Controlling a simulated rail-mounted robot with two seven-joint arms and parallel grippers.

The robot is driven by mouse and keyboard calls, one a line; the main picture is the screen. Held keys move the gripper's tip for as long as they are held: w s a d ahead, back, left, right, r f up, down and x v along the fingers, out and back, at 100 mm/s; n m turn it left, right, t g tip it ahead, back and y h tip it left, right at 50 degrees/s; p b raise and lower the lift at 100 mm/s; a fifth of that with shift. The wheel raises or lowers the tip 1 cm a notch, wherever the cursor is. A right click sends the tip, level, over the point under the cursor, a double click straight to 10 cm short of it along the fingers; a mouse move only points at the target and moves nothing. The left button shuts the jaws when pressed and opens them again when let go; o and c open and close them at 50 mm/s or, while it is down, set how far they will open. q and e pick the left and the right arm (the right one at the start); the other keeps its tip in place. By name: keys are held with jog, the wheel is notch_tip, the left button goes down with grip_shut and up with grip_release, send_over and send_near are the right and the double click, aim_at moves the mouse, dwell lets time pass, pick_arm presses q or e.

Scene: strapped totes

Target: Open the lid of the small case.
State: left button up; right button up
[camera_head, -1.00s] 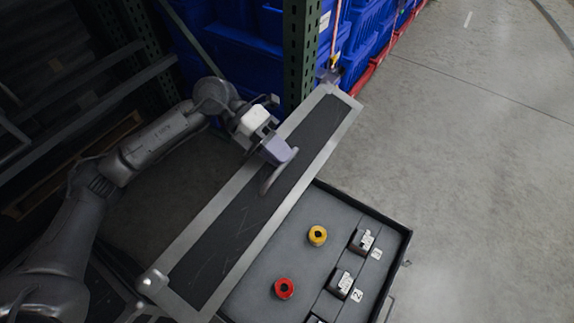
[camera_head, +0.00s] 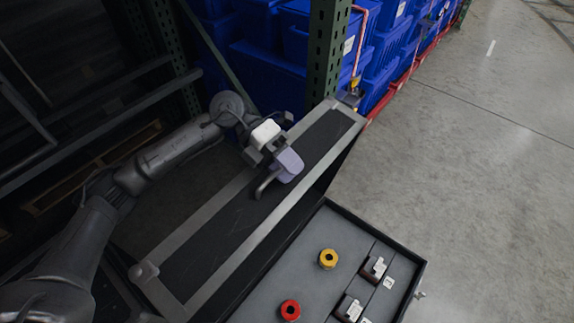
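The small case (camera_head: 262,297) has a grey interior with a black rim. Its lid (camera_head: 225,212), a dark panel in a light metal frame, is raised and tilted up to the left, with a gap between its right edge and the case. A curved grey handle (camera_head: 264,187) is on the lid's face. My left gripper (camera_head: 287,166), with a lavender part, is at the handle's upper end. Its fingertips are hidden, so I cannot tell whether they are closed on the handle. My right gripper is out of view.
Inside the case are a yellow ring (camera_head: 328,259), a red ring (camera_head: 290,309) and dark blocks (camera_head: 374,268) with white labels. A green rack post (camera_head: 327,50) stands close to the lid's far end, with blue totes (camera_head: 270,65) behind. Grey floor (camera_head: 480,180) is clear to the right.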

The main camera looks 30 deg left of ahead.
pick_arm(q)
jog(key=shift+a+r, duration=0.1)
jog(key=shift+a, duration=0.05)
jog(key=p+v, duration=0.2)
jog(key=v, duration=1.1)
jog(key=shift+a+p, duration=0.15)
jog(key=shift+p, duration=0.25)
jog(key=shift+r, duration=0.1)
